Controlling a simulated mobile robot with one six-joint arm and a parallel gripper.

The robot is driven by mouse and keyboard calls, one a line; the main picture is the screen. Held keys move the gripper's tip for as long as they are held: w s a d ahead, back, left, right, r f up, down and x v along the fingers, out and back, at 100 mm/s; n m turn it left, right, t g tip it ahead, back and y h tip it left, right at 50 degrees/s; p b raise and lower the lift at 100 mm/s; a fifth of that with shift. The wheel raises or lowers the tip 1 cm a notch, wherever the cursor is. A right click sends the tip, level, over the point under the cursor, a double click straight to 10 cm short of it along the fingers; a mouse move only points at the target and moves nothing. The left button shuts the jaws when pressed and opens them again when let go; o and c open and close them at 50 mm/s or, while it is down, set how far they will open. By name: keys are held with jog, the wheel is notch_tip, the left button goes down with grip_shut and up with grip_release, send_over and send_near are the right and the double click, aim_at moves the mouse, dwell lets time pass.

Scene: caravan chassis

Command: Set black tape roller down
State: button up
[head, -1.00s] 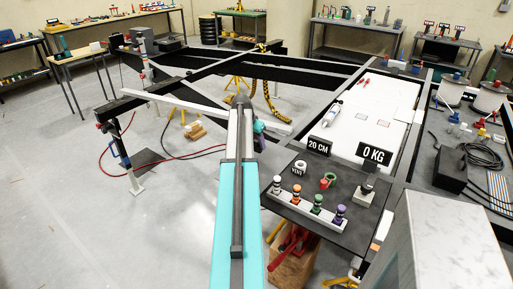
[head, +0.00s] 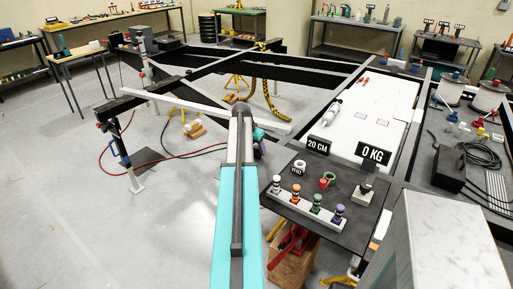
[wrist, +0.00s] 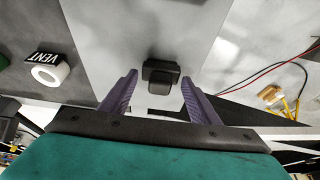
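In the wrist view my gripper (wrist: 160,78) has its two purple fingers spread apart. A small black block-like object (wrist: 161,74), which looks like the black tape roller, is between the fingertips, with a narrow gap visible on each side. It appears over a pale, smooth surface (wrist: 125,30); I cannot tell whether it rests on it. In the head view my own arm hides most of the gripper, and I cannot make out the roller there.
A pale beam (head: 200,107) crosses the frame. Red and black hoses (head: 150,160) lie on the floor.

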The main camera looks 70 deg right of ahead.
jog(key=shift+o, duration=0.6)
jog(key=shift+r, duration=0.15)
jog(key=shift+r, duration=0.1)
jog(key=b+v, duration=0.2)
jog(key=v, duration=1)
dwell(0.4)
